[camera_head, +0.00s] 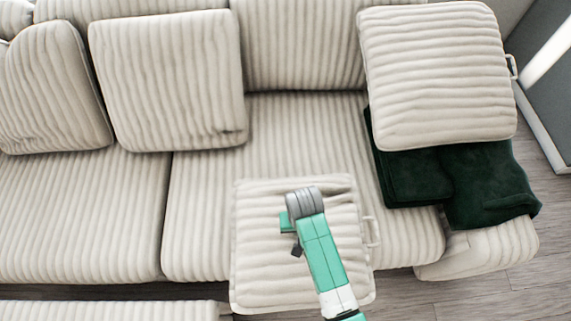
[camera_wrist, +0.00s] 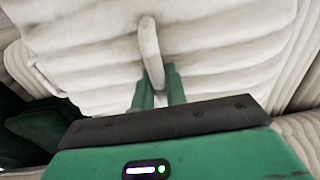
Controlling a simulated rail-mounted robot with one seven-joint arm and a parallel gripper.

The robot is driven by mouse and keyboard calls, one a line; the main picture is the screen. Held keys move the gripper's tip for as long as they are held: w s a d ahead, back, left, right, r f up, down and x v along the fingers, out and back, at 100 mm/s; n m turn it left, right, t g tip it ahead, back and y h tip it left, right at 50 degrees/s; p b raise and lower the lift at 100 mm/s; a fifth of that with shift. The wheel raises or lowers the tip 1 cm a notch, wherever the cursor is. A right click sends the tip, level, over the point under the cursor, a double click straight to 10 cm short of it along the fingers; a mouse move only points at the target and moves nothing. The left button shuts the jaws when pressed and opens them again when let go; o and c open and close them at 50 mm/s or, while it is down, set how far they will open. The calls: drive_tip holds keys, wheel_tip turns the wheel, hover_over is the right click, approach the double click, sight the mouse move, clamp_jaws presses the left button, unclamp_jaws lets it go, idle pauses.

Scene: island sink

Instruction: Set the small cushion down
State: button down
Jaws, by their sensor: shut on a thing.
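The small cushion (camera_head: 255,250), cream with ribbed stripes, lies roughly flat in the head view, overlapping the sofa seat's front edge. A loop handle (camera_head: 372,231) shows at its right side. In the wrist view, my gripper (camera_wrist: 160,85) is shut on a pale loop (camera_wrist: 150,50) on the ribbed cushion (camera_wrist: 90,45). In the head view my wrist and arm cover the cushion's middle and hide the fingers. I cannot tell whether the cushion touches the seat.
The ribbed sofa seat (camera_head: 205,205) runs behind the cushion. Two back cushions (camera_head: 168,80) (camera_head: 45,85) lean at the left. Another handled cushion (camera_head: 435,75) rests at the right above a dark green blanket (camera_head: 490,185). Wooden floor (camera_head: 500,285) shows at the lower right.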

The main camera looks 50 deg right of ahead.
sight(323, 190)
drive_tip(key=d+b, duration=0.2)
drive_tip(key=d, duration=0.2)
drive_tip(key=w+d+f+b, duration=0.1)
drive_tip(key=d+b, duration=0.1)
drive_tip(key=d, duration=0.3)
drive_tip(key=w+d+b, duration=0.1)
drive_tip(key=d+b, duration=0.1)
drive_tip(key=d, duration=0.3)
drive_tip(key=shift+d+f, duration=0.25)
drive_tip(key=shift+f, duration=0.05)
drive_tip(key=shift+d+r, duration=0.1)
drive_tip(key=shift+d, duration=0.25)
drive_tip(key=f+b, duration=0.1)
drive_tip(key=f, duration=0.1)
drive_tip(key=d+f+b, duration=0.1)
drive_tip(key=b, duration=0.1)
drive_tip(key=shift+f, duration=0.4)
drive_tip(key=shift+a+r, duration=0.1)
drive_tip(key=shift+a, duration=0.1)
drive_tip(key=shift+d, duration=0.1)
drive_tip(key=c, duration=1.4)
unclamp_jaws()
drive_tip(key=shift+c, duration=0.2)
